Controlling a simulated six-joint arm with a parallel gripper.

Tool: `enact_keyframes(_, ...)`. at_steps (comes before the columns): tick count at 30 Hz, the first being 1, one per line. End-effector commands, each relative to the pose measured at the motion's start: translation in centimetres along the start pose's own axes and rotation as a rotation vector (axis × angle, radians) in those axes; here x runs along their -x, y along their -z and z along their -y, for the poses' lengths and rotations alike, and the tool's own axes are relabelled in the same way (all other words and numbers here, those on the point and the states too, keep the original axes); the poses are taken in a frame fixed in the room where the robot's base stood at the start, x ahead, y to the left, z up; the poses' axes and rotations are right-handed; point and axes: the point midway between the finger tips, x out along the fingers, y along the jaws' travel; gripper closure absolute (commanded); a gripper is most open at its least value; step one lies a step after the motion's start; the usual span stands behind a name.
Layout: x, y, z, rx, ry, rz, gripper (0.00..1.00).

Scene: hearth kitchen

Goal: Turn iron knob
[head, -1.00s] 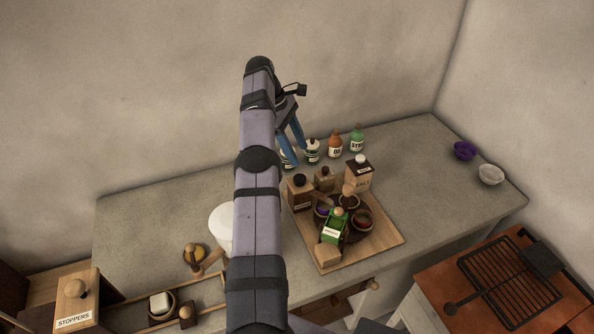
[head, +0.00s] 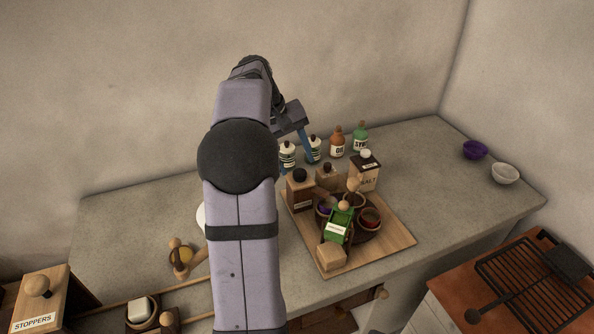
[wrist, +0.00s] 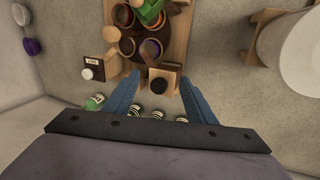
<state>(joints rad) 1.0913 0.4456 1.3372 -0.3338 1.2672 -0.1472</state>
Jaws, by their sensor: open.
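I cannot make out for certain which thing is the iron knob. In the wrist view a dark-capped wooden box (wrist: 163,82) and several striped jars (wrist: 158,115) show between and below the fingers. The dark knob is far to the gripper's right.
A wooden board (head: 399,236) holds boxes, small bowls and a green container (head: 337,228). Oil (head: 337,147) and syrup (head: 360,138) bottles stand behind it. The grill rack (head: 525,275) lies on an orange-brown surface at right. The counter's right end is mostly bare except for two bowls.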

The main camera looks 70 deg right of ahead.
Motion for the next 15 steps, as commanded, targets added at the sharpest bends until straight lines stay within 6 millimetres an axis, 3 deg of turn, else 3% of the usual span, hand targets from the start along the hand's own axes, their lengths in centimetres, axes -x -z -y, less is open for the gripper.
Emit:
enact_keyframes(4, -1.9, 0.6, 0.9, -0.319, 0.013, -0.036, 0.49)
enact_keyframes(9, -1.9, 2.8, 0.7, -0.673, 0.04, -0.119, 0.49)
enact_keyframes(15, -1.7, 3.9, 0.6, -0.952, 0.073, -0.159, 0.49)
